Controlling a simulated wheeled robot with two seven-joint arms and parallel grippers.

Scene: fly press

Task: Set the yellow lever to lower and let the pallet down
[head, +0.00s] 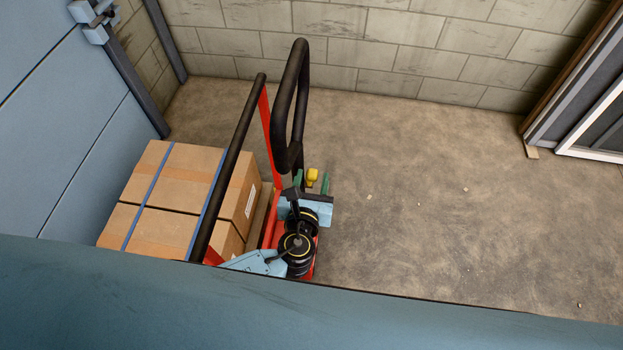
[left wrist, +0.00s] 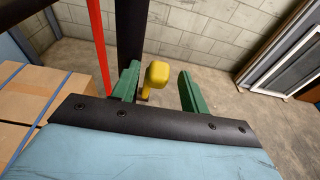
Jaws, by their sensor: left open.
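The yellow lever (head: 312,175) shows its knob beside the black tiller handle (head: 290,100) of a red pallet truck. My left gripper (head: 312,182) is open, its green fingers near the lever. In the left wrist view the knob of the yellow lever (left wrist: 155,78) stands between the two green fingers of my left gripper (left wrist: 159,88), with a gap visible on each side. Strapped cardboard boxes (head: 170,200) sit on the truck, at left. The pallet under them is mostly hidden. My right gripper is not in view.
A black bar on a red frame (head: 235,150) stands between the boxes and the tiller. A blue panelled wall (head: 60,110) is at left and a block wall (head: 400,45) at the back. Framed panels (head: 590,90) lean at right. The floor (head: 430,190) to the right is clear.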

